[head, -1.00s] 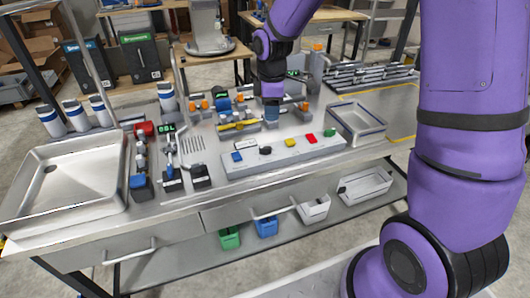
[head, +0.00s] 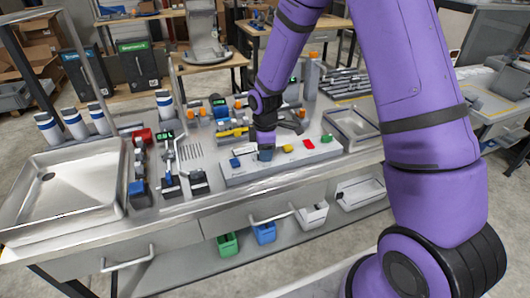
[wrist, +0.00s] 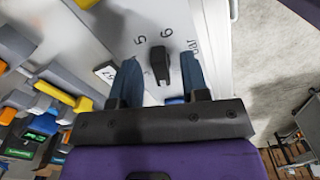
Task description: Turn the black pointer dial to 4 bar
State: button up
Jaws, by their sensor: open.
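The black pointer dial (wrist: 159,62) shows in the wrist view on a pale panel, with the printed marks 5, 6 and "bar" around its far end. Its exact setting is hard to read, and the mark 4 does not show. My gripper (wrist: 158,66) is open, with one blue finger on each side of the dial; I cannot tell whether either finger touches it. In the head view my gripper (head: 266,154) points down at the light control panel (head: 262,175) and hides the dial.
On the same panel stand a blue control (head: 235,162) to the left, and yellow (head: 288,148), red (head: 309,144) and green (head: 327,138) ones to the right. Valves and fittings crowd behind. A steel sink (head: 70,190) is at left, an empty steel tray (head: 352,127) at right.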

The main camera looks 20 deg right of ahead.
jog(key=shift+f, duration=0.35)
jog(key=shift+c, duration=0.4)
grip_shut()
